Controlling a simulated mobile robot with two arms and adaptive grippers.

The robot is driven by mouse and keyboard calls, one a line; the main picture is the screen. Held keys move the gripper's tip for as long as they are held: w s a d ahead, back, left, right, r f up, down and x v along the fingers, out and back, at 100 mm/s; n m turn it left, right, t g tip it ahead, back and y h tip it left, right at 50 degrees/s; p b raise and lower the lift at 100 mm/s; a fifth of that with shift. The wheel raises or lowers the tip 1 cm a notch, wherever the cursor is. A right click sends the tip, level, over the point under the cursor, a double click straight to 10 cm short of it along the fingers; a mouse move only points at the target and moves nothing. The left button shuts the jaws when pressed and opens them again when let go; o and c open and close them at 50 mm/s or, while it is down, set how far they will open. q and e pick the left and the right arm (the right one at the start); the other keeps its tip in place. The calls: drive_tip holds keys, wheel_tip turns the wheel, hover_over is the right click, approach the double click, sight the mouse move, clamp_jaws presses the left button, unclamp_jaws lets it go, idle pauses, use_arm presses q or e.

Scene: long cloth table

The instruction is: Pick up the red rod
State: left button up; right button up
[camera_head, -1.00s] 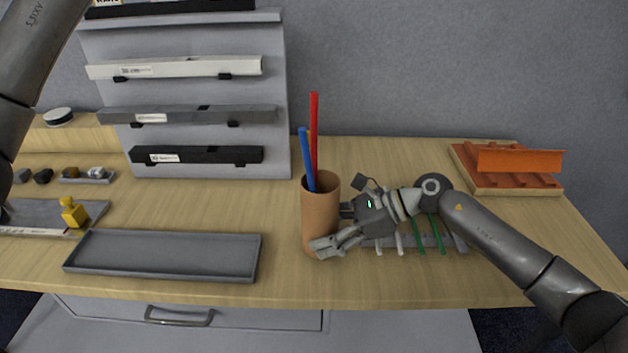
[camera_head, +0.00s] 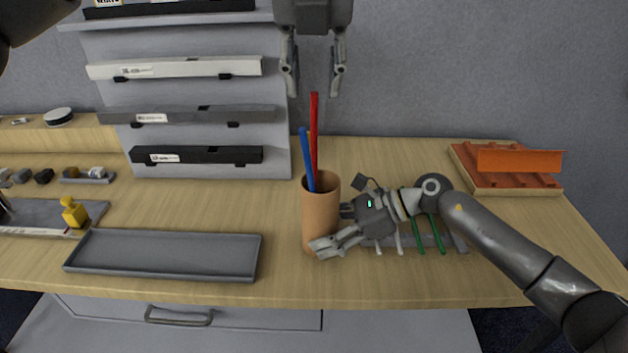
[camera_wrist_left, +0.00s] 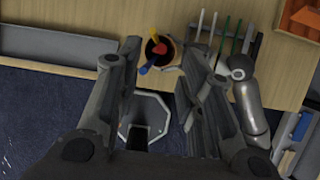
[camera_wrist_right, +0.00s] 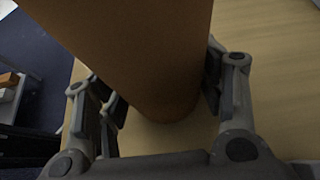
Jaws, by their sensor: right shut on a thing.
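The red rod (camera_head: 314,130) stands upright in a brown cup (camera_head: 320,215), beside a blue rod (camera_head: 307,158) and a mostly hidden yellow one. My left gripper (camera_head: 313,90) is open and empty, pointing down just above the red rod's top. In the left wrist view, the red rod (camera_wrist_left: 159,48) shows from above in the cup, between and beyond the open fingers. My right gripper (camera_head: 333,228) is shut on the cup from the right side. In the right wrist view, the cup (camera_wrist_right: 150,60) fills the space between its fingers.
A grey rack with long bars (camera_head: 185,117) stands at the back left. An empty grey tray (camera_head: 165,256) lies left of the cup. A holder with green and white sticks (camera_head: 430,243) lies behind my right arm. An orange rack (camera_head: 520,162) sits at the far right.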

sight(314, 112)
use_arm(q)
drive_tip(key=x, duration=1)
drive_tip(key=shift+w+f, duration=0.2)
drive_tip(key=shift+f, duration=0.05)
drive_tip(key=shift+c, duration=0.4)
clamp_jaws()
